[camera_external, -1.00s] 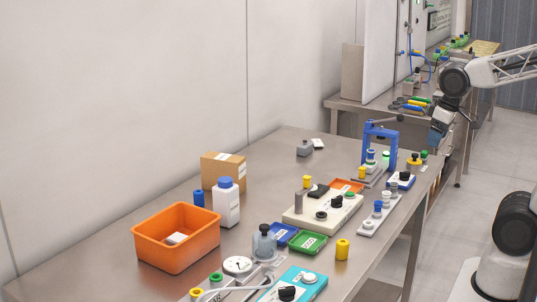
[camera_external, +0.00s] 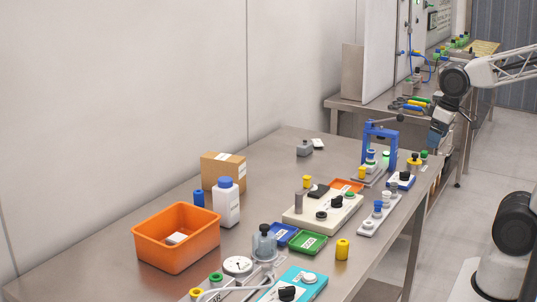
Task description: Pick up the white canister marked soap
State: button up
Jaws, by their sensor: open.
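A white canister with a blue cap (camera_external: 227,205) stands upright on the steel table, left of the middle. It carries a label too small to read, and it is the only large white canister in view. My gripper (camera_external: 434,139) hangs at the right, by the far end of the table, well apart from the canister. It is open, and nothing shows in it; its fingertips are small and hard to make out.
An orange bin (camera_external: 160,255) stands left of the canister, a cardboard box (camera_external: 230,172) behind it and a blue cylinder (camera_external: 198,198) close beside it. A glass-like jar (camera_external: 264,245), trays and a blue frame (camera_external: 367,150) stand to the right.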

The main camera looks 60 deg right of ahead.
jog(key=w+a+f+m+g+y, duration=0.15)
jog(key=w+a+m+y, duration=0.45)
jog(key=w, duration=0.8)
jog(key=w+a+f+m+g+y, duration=0.1)
jog(key=w+a+m+g+y, duration=0.15)
jog(key=w+a, duration=0.85)
jog(key=m+t+y, duration=0.1)
jog(key=m+y, duration=0.5)
jog(key=m, duration=0.3)
send_near(219, 198)
jog(key=shift+d+f, duration=0.1)
jog(key=shift+d, duration=0.45)
jog(key=shift+s, duration=0.1)
jog(key=shift+x, duration=1.3)
jog(key=shift+a, duration=0.1)
jog(key=shift+r+x, duration=0.15)
jog(key=shift+x, duration=1.1)
jog(key=shift+r+x, duration=0.1)
jog(key=shift+x, duration=1.15)
